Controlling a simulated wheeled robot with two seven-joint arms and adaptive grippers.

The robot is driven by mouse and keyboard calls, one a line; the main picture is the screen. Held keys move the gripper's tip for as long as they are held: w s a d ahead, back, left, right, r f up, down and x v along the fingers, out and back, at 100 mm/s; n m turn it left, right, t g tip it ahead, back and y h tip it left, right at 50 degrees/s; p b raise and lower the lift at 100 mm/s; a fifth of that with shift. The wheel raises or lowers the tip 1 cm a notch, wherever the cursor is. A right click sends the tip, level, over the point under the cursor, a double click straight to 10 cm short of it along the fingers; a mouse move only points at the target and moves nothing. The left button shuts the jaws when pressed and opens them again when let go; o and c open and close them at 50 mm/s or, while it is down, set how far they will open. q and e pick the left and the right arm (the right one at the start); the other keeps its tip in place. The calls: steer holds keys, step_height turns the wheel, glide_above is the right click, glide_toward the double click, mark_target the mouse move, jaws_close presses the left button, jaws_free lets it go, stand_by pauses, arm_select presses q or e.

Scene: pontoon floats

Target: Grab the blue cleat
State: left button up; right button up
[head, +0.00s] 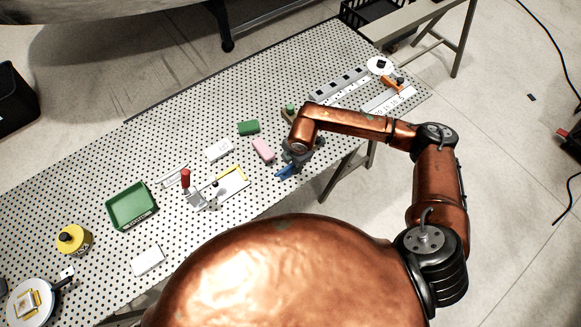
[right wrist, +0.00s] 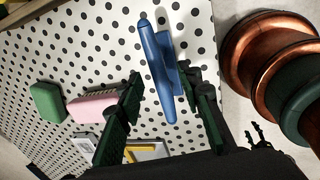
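The blue cleat (right wrist: 160,58) lies on the white perforated table, long and slim with a raised bar along one side. In the head view the blue cleat (head: 286,171) shows near the table's front edge, partly hidden by my right gripper (head: 296,157). In the right wrist view my right gripper (right wrist: 165,88) is open, with one dark finger on each side of the cleat's near part. Both fingers look apart from it; I cannot tell the height gap. My left gripper is not in view.
A pink block (head: 263,150) and a green block (head: 248,127) lie just left of the cleat. A yellow-edged frame (head: 232,180) and a red-handled clamp (head: 186,180) sit further left, by a green tray (head: 131,205). The table's front edge is close.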

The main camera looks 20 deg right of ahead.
steer(key=shift+w+a+f, duration=0.1)
steer(key=shift+w+f, duration=0.1)
steer(key=shift+f, duration=0.95)
steer(key=shift+c, duration=0.6)
jaws_close()
